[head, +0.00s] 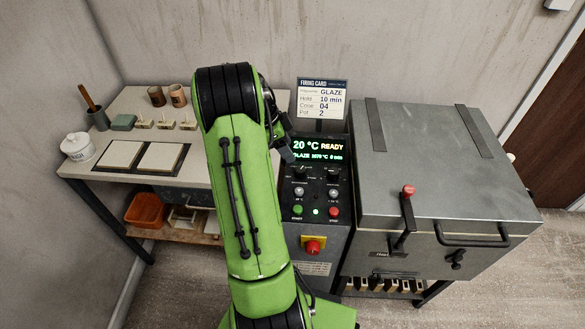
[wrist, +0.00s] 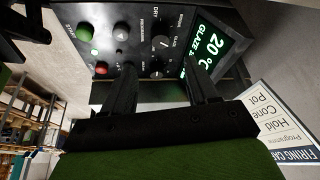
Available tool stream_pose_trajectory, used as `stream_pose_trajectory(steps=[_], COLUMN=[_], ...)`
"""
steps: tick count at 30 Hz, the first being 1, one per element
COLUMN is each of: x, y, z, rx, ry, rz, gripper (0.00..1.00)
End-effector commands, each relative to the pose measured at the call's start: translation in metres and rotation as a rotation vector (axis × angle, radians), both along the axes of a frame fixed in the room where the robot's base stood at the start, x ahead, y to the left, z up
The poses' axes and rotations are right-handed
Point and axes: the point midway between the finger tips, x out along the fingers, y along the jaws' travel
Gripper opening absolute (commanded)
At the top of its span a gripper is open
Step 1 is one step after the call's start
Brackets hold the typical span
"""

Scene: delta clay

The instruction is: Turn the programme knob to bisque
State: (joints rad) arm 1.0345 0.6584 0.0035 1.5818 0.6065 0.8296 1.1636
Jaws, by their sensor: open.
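The programme knob (wrist: 160,42) is a small black dial on the dark control panel, with DRY and GLAZE printed around it. In the head view it is the left dial (head: 303,173) below the display. The display (head: 318,149) reads 20 °C READY and GLAZE; it also shows in the wrist view (wrist: 212,48). My gripper (wrist: 160,68) is open and empty, its two fingers apart in front of the panel near the dials. Contact with the knob cannot be told. In the head view my arm hides most of the gripper.
A second dial (wrist: 156,73) sits beside the programme knob. Below are toggles, a green start button (head: 298,210), a red stop button (head: 333,211) and a red emergency knob (head: 313,247). A firing card (head: 322,100) stands behind; the grey kiln (head: 430,165) is at right, a worktable (head: 85,165) left.

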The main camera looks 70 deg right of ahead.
Motion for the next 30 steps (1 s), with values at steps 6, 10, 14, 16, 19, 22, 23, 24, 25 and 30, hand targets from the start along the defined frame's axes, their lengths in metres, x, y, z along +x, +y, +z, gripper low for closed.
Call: stream_pose_trajectory(steps=[6,10,14,16,19,22,23,24,25,30], x=[-0.020,-0.028,-0.033,-0.034,-0.034,-0.034,-0.034,-0.034,-0.034,-0.034], y=[-0.009,-0.014,-0.017,-0.018,-0.018,-0.018,-0.018,-0.018,-0.018,-0.018], z=[-0.055,-0.080,-0.093,-0.095,-0.096,-0.095,-0.095,-0.095,-0.095,-0.095], rx=[0.005,0.004,0.002,0.001,0.001,0.001,0.001,0.001,0.001,0.001], ry=[0.002,0.000,0.000,-0.001,-0.001,-0.001,-0.001,-0.001,-0.001,-0.001], rz=[0.000,0.002,0.002,0.003,0.003,0.004,0.004,0.004,0.004,0.004], gripper=[0.59,0.59,0.59,0.59,0.59,0.59,0.59,0.53,0.48,0.22])
